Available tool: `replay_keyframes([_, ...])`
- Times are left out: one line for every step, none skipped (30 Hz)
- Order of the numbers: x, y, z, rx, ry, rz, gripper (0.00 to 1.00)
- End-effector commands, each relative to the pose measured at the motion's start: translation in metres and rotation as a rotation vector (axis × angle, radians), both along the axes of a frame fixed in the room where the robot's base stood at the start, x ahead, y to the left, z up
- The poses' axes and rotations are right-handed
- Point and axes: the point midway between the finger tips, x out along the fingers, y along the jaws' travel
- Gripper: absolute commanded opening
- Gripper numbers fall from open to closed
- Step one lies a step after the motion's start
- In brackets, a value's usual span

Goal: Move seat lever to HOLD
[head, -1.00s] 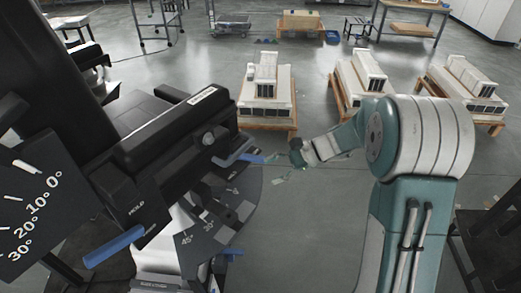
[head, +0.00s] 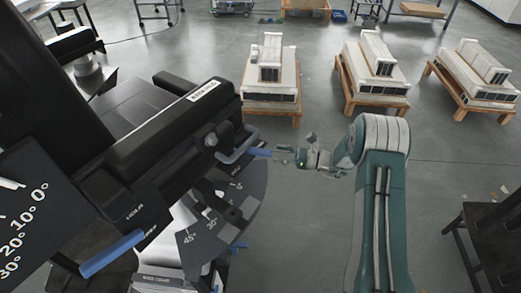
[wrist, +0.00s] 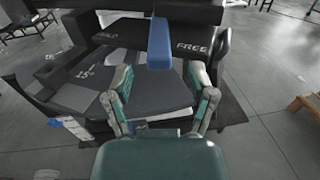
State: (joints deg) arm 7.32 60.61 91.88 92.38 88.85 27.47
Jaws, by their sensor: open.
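A blue-handled lever (head: 240,153) sticks out from the right end of the black seat block in the head view. In the wrist view the blue lever (wrist: 159,42) stands just left of the FREE label (wrist: 193,48); a partly readable label lies farther left. My gripper (head: 286,156) is right of this lever, pointing at it. In the wrist view my gripper (wrist: 162,85) is open and empty, its fingers spread either side of the lever's line, with the handle ahead of them. I cannot tell whether they touch it.
A second blue lever (head: 112,252) sits at lower left, near a HOLD label (head: 135,211). An angle-marked plate (head: 210,238) lies below the seat. White models on wooden stands (head: 270,90) are at the back. A dark stand (head: 490,230) is at right. Floor between is clear.

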Motion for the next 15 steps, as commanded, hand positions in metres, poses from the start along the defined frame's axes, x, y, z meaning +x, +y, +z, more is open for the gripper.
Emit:
replay_keyframes([0.001,0.011,0.0,0.0,0.0,0.004,0.71])
replay_keyframes([0.002,0.017,0.0,-0.001,0.0,0.004,0.71])
replay_keyframes([0.003,0.024,0.0,-0.001,0.0,0.003,0.71])
replay_keyframes([0.004,0.029,0.0,-0.001,0.0,0.003,0.71])
replay_keyframes([0.005,0.034,0.0,-0.001,0.0,0.004,0.71])
replay_keyframes([0.006,0.041,0.0,-0.001,0.0,0.004,0.71])
replay_keyframes([0.007,0.045,0.0,0.0,0.0,0.003,0.71])
replay_keyframes([0.008,0.049,0.0,-0.001,0.0,0.003,0.71])
replay_keyframes([0.009,0.054,-0.001,-0.002,-0.001,0.002,0.71])
replay_keyframes([0.01,0.057,0.0,-0.002,-0.001,0.002,0.71])
replay_keyframes([0.01,0.06,0.0,-0.001,-0.001,0.002,0.71])
replay_keyframes([0.011,0.063,0.0,-0.001,-0.001,0.001,0.71])
replay_keyframes([0.011,0.064,0.0,-0.001,-0.001,0.001,0.71])
replay_keyframes([0.011,0.065,0.0,-0.001,-0.001,0.0,0.71])
replay_keyframes([0.011,0.066,0.0,-0.001,-0.001,0.0,0.71])
